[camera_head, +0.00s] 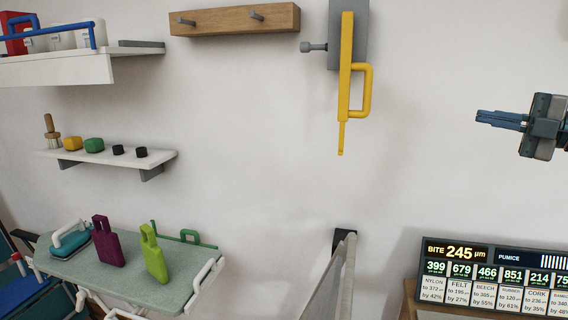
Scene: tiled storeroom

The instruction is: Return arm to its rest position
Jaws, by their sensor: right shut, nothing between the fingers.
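My right gripper (500,120) comes in from the right edge at mid height in the head view. Its blue fingers point left and are shut with nothing between them. It is in front of the bare white wall and touches nothing that I can see. My left gripper does not show. The rest position itself is not marked in view.
A yellow tool (346,80) hangs on a grey wall plate left of the gripper. Below the gripper is a display board (490,253).

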